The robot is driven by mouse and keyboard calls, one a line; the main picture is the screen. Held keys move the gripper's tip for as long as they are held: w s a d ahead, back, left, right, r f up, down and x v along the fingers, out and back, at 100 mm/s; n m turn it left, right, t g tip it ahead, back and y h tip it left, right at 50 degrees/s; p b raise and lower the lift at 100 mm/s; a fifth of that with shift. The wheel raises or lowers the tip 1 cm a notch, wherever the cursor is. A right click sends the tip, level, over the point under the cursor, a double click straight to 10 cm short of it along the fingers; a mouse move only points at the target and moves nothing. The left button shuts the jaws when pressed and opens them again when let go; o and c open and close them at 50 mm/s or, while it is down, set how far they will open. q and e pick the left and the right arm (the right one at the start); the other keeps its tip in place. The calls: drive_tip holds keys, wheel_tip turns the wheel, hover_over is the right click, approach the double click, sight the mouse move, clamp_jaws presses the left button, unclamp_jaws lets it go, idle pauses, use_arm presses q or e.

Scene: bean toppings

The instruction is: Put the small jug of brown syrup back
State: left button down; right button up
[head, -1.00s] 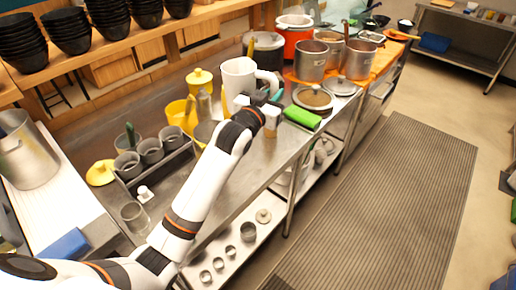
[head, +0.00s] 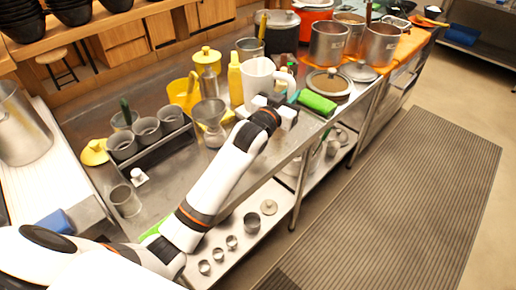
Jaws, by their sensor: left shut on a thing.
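A white jug (head: 257,88) with a handle on its right side stands upright at the middle of the counter's length. No brown syrup shows; I cannot see what is inside it. My left gripper (head: 275,107) is shut at the jug's lower right, on the near side, and holds the jug. The wrist hides the contact and part of the jug's base. I cannot tell whether the jug touches the counter. My right gripper is out of view.
A yellow bottle (head: 234,80) and a glass dispenser (head: 210,120) stand left of the jug. A grey caddy of cups (head: 150,150) is further left. Bare counter (head: 185,165) shows between.

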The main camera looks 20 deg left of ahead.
use_arm(q)
wheel_tip(320, 180, down, 4)
drive_tip(key=shift+f+b, duration=0.25)
drive_tip(key=shift+b, duration=0.6)
wheel_tip(320, 180, down, 10)
drive_tip(key=shift+r, duration=0.2)
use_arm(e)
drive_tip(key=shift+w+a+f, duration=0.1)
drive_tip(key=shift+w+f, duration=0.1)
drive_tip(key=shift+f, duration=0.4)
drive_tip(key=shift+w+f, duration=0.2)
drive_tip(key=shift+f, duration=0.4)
use_arm(q)
drive_tip(key=c, duration=1.8)
unclamp_jaws()
drive_tip(key=shift+f, duration=0.15)
drive_tip(key=o, duration=0.5)
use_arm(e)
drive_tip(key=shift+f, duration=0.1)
